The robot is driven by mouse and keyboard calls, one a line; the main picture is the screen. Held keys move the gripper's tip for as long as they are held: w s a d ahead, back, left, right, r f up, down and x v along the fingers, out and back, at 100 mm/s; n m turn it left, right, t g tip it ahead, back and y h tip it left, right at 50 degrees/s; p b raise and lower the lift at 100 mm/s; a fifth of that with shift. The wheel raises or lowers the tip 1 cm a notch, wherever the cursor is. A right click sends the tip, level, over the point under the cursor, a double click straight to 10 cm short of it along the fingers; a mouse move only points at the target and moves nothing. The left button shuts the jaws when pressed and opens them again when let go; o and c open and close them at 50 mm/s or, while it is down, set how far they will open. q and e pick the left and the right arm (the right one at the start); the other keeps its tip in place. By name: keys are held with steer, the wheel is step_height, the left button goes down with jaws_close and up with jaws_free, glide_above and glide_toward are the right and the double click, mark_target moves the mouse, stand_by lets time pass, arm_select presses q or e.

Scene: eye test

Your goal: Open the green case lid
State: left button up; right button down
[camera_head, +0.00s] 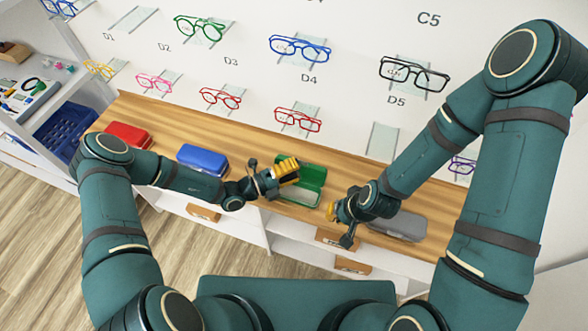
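The green case (312,176) is on the wooden counter in the middle of the head view. Its lid stands raised at the back, and a pale inside shows in the lower part. My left gripper (288,171), with yellow finger pads, is at the left side of the case and hides part of its left edge. I cannot tell whether it touches the lid. My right gripper (333,210) is just right of the case near the counter's front edge. The finger gaps of both grippers are too small to judge.
A blue case (202,158) and a red case (128,135) lie closed to the left on the wooden counter (240,145). A grey case (400,225) lies right, partly behind my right arm. Glasses such as the blue pair (299,48) hang on the wall behind.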

arm_select(q)
steer(key=shift+a, duration=0.1)
steer(key=v, duration=1.2)
steer(key=shift+s, duration=0.1)
steer(key=s+d+f+m+g+y+b, duration=0.1)
steer(key=s+f+m+g+y, duration=0.35)
steer(key=m, duration=0.85)
steer(key=s+d+f+m+g+y+b, duration=0.1)
steer(key=s+d+m+g+y, duration=0.1)
steer(key=s+m+g+y, duration=0.65)
steer(key=w+r+m+t, duration=0.1)
steer(key=m+t, duration=0.1)
steer(key=m, duration=0.3)
steer(key=w+m+t, duration=0.1)
steer(key=m+t, duration=0.1)
steer(key=m, duration=0.4)
steer(key=w+r+m+t+b, duration=0.1)
steer(key=w+m+t, duration=0.1)
steer(key=m, duration=0.4)
steer(key=shift+w+a+r+m+t, duration=0.1)
steer(key=shift+a+r+m+t, duration=0.2)
steer(key=shift+t, duration=0.2)
